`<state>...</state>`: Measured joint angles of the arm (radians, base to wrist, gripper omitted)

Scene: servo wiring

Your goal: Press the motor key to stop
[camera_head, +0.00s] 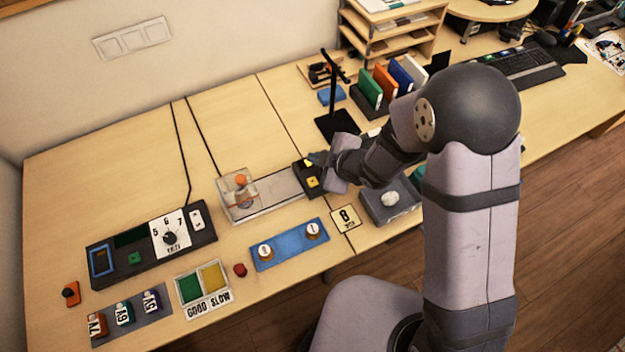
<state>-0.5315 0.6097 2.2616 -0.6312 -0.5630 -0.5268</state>
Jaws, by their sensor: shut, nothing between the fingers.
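A small black box with a yellow key (312,182) on top sits at the right end of a grey track (278,189); it looks like the motor key, though its label is too small to read. My gripper (320,163) is shut and empty, right at the back right of this box. The fingertips are small and partly merge with the dark box. I cannot tell whether they touch the key. A clear housing with an orange-topped part (241,188) stands at the left end of the track.
A black panel with a dial (169,237) lies to the left. A blue board with two round knobs (289,244) and a yellow card marked 8 (345,219) lie in front. A black stand (336,124) rises behind my gripper. A grey tray (392,205) is at right.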

